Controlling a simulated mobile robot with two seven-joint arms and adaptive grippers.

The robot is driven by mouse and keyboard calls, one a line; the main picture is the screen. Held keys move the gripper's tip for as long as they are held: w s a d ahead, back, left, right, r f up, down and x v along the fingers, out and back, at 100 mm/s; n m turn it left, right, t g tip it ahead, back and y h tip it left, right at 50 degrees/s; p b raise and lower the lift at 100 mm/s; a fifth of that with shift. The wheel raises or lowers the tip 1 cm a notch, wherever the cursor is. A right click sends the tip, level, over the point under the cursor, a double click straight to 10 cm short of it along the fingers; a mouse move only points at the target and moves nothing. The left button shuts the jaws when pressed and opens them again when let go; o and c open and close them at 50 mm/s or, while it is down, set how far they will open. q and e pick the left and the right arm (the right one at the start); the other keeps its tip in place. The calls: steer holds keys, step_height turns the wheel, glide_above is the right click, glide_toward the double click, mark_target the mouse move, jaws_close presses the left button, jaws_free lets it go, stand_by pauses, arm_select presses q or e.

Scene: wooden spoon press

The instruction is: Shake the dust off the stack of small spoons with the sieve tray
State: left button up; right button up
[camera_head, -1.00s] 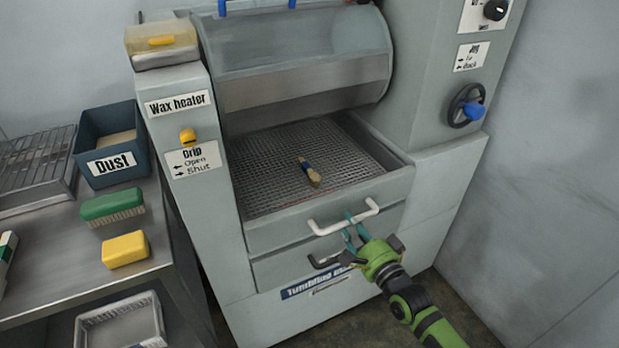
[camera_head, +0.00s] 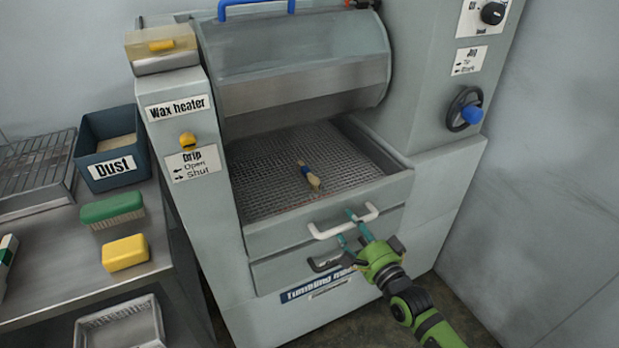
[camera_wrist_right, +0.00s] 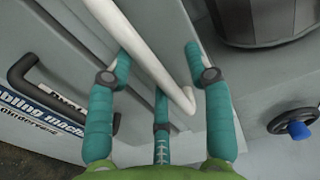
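The small spoons (camera_head: 311,177) lie as one little wooden bundle with a blue band on the sieve tray (camera_head: 275,190); single spoons are too small to tell apart. The tray is a wire mesh in a grey drawer under the drum, with a white bar handle (camera_head: 345,221) on its front. My right gripper (camera_head: 346,227) is at this handle. In the right wrist view the white handle (camera_wrist_right: 150,55) runs between the teal fingers of my right gripper (camera_wrist_right: 157,65), with a gap on the right finger's side. My left gripper is not in view.
A dark lower handle (camera_head: 325,264) sits just below the tray front. A blue dust bin (camera_head: 88,150), a green brush (camera_head: 112,208), a yellow block (camera_head: 125,253) and a wire rack (camera_head: 35,170) are on the left bench. A handwheel (camera_head: 465,109) is on the machine's right.

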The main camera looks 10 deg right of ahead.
steer(key=shift+p+v, duration=1.15)
steer(key=shift+v, duration=1.05)
steer(key=p+v, duration=0.1)
steer(key=v, duration=0.1)
steer(key=shift+s, duration=0.35)
